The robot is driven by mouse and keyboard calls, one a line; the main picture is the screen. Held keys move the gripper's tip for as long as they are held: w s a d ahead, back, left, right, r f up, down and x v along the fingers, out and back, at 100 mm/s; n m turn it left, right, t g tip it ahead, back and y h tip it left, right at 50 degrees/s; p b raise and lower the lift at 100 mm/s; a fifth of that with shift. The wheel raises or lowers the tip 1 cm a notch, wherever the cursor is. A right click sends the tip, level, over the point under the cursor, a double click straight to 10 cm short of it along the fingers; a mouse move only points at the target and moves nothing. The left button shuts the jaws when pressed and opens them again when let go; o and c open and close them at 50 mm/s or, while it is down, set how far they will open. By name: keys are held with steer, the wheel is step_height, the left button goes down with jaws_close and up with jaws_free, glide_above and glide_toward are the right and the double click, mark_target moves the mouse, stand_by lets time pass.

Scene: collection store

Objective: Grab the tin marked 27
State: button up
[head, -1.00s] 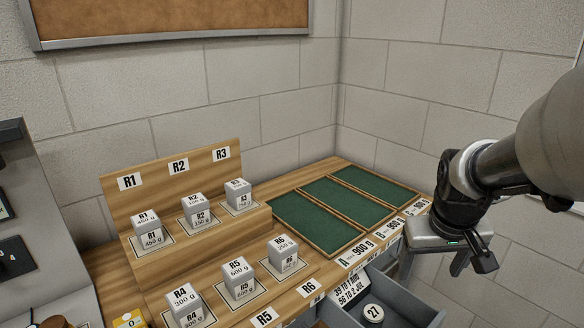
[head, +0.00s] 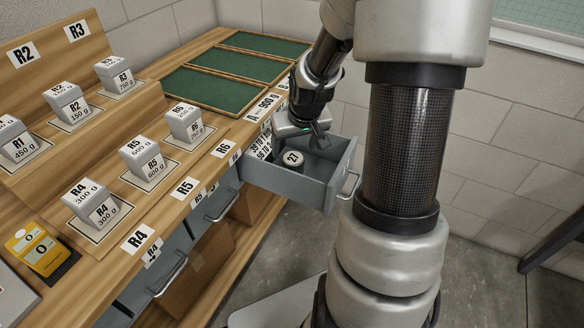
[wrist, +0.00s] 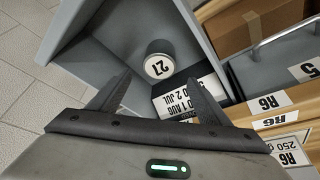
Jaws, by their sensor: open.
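The tin marked 27 (head: 292,158) is a small dark round tin with a white lid. It stands inside the open grey drawer (head: 318,190). In the wrist view the tin (wrist: 159,62) stands upright near the middle, beyond my fingertips, with its 27 label facing up. My gripper (head: 316,136) is just above the drawer, close to the tin. In the wrist view my gripper (wrist: 160,92) is open, its fingers spread apart with nothing between them. The tin is apart from both fingers.
Weight blocks such as R5 (head: 145,158) stand on the wooden bench left of the drawer. Green-lined trays (head: 210,90) lie behind it. A date label (wrist: 184,98) lies beside the tin. A cardboard box (head: 195,270) sits below the bench.

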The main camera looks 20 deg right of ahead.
mark_target(293, 158)
steer(key=b+x, duration=0.1)
steer(key=x, duration=0.3)
steer(key=b+x, duration=0.1)
steer(key=x, duration=0.2)
steer(key=shift+s+f+b, duration=0.1)
steer(key=shift+s+b, duration=0.2)
steer(key=shift+s, duration=0.05)
steer(key=c, duration=1.2)
